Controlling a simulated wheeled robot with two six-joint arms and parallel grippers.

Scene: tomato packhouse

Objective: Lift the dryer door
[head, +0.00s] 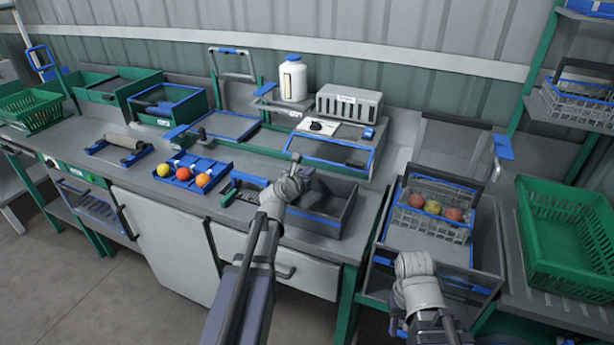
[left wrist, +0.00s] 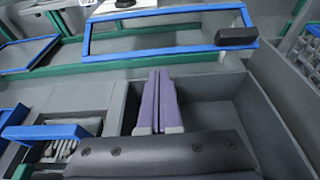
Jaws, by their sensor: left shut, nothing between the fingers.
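The dryer seems to be the grey bay at right, holding a wire basket (head: 437,226) of tomatoes. A dark-framed clear panel with blue edging (head: 470,283) lies low at its front, apparently its door folded down; I cannot be sure. My right arm's pale joint covers part of it, and its fingers do not show. My left gripper (head: 305,173) is shut and empty over the dark grey bin (head: 345,215), away from that panel. Its purple fingers (left wrist: 157,103) point at the bin in the left wrist view.
A blue-framed window (head: 330,152) with a dark handle (left wrist: 237,35) lies behind the bin. A blue tray (head: 215,171) with several tomatoes is to the left. A green crate (head: 570,235) stands at far right. A clear upright panel (head: 450,150) rises behind the basket.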

